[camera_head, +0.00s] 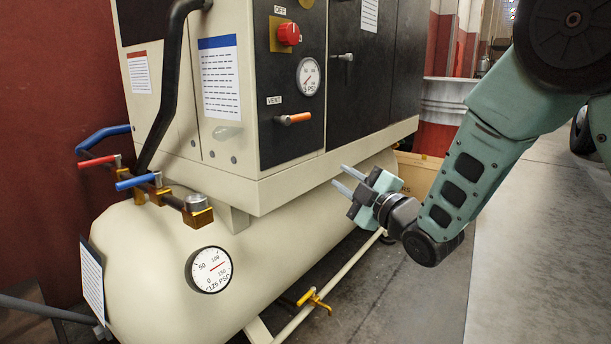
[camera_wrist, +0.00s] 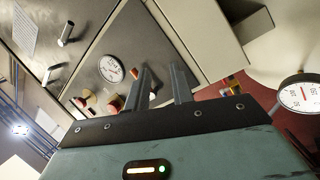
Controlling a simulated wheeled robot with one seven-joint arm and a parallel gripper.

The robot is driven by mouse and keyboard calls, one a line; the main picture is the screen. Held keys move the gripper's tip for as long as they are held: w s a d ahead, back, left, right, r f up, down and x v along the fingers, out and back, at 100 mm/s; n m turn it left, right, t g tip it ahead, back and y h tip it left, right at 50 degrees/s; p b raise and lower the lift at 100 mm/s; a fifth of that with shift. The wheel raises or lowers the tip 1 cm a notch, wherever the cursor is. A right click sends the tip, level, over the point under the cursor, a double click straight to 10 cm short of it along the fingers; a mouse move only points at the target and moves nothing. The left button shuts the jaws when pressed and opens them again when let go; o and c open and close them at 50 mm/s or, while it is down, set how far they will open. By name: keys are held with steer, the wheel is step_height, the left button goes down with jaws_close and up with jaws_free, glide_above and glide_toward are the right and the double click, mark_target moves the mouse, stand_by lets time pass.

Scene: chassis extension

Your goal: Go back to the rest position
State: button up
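My gripper (camera_head: 350,180) is at the end of my green arm, in front of the right part of the compressor (camera_head: 200,240). Its two fingers are apart with nothing between them. In the wrist view my gripper (camera_wrist: 162,80) also shows both fingers parallel with a gap. Past them is the dark control panel (camera_wrist: 95,62) with a round gauge (camera_wrist: 111,68) and an orange-handled vent lever. In the head view the vent lever (camera_head: 293,119) sits left of and above my gripper, clearly apart from it. The red knob (camera_head: 288,34) is above the lever.
Blue and red valve handles (camera_head: 100,160) stick out at the compressor's left. A yellow valve (camera_head: 314,300) sits low on a pipe beneath the tank. A red and white barrel (camera_head: 440,105) and a cardboard box (camera_head: 418,172) stand behind my arm. Grey floor at the right is open.

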steer(key=s+a+f+m+g+h+p, duration=0.1)
steer(key=s+f+m+g+h, duration=0.3)
steer(key=s, duration=0.5)
steer(key=s+a+f+m+g+h+p, duration=0.1)
steer(key=s+m+g+h+p, duration=0.1)
steer(key=s+m+g, duration=0.45)
steer(key=s+d+g+h+p, duration=0.1)
steer(key=s+d+g+h, duration=0.15)
steer(key=s, duration=0.95)
steer(key=s+d+g+h+p, duration=0.1)
steer(key=s+d+g+h, duration=0.2)
steer(key=s, duration=0.8)
step_height(320, 180, up, 37)
steer(key=y+p, duration=0.1)
steer(key=p, duration=3.6)
steer(key=shift+w+d+r+m+p, duration=0.15)
steer(key=shift+d+m+p, duration=0.15)
steer(key=shift+m, duration=0.15)
